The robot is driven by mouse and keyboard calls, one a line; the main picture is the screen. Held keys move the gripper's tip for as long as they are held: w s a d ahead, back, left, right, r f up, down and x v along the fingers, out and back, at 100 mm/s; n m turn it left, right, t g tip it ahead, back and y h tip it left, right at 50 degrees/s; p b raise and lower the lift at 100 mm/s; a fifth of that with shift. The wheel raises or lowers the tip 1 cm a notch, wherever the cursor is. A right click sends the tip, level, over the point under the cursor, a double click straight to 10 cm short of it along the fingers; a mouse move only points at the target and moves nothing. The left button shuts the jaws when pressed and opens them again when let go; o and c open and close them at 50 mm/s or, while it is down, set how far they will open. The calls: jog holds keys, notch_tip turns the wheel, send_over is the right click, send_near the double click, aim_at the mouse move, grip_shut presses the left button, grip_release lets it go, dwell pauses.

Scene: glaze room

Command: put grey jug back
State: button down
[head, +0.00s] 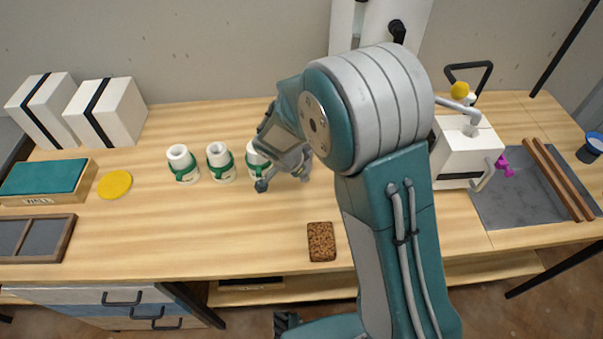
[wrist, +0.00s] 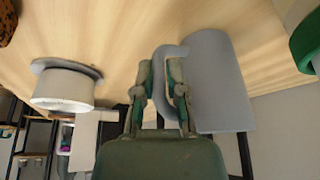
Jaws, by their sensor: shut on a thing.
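The grey jug (wrist: 218,80) shows in the wrist view as a smooth grey body with a curved handle (wrist: 170,60). My gripper (wrist: 162,85) is shut on this handle, with the body just right of the fingers. In the head view my gripper (head: 283,183) is low over the table, in front of the rightmost of three white jars.
White jars with green bands (head: 182,165) (head: 220,163) (head: 258,158) stand in a row on the wooden table (head: 190,225). A brown cork-like block (head: 321,242) lies near the front edge. A white round thing with a grey rim (wrist: 62,88) is left of my gripper in the wrist view.

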jog(key=shift+d, duration=0.1)
jog(key=c, duration=0.7)
grip_release()
jog(key=v, duration=1.2)
jog(key=s+d+r+n+y, duration=0.2)
jog(key=s+d+r+n, duration=0.3)
jog(key=s+d+r, duration=0.45)
jog(key=s+d+r+n+t+y, duration=0.1)
jog(key=s+d+n, duration=0.1)
jog(key=s, duration=0.3)
jog(key=s+d+r+n+t, duration=0.2)
jog(key=s+d+n, duration=0.1)
jog(key=s, duration=0.3)
jog(key=shift+d+r+n+y, duration=0.3)
jog(key=shift+d+n+y, duration=0.1)
jog(key=shift+n, duration=0.1)
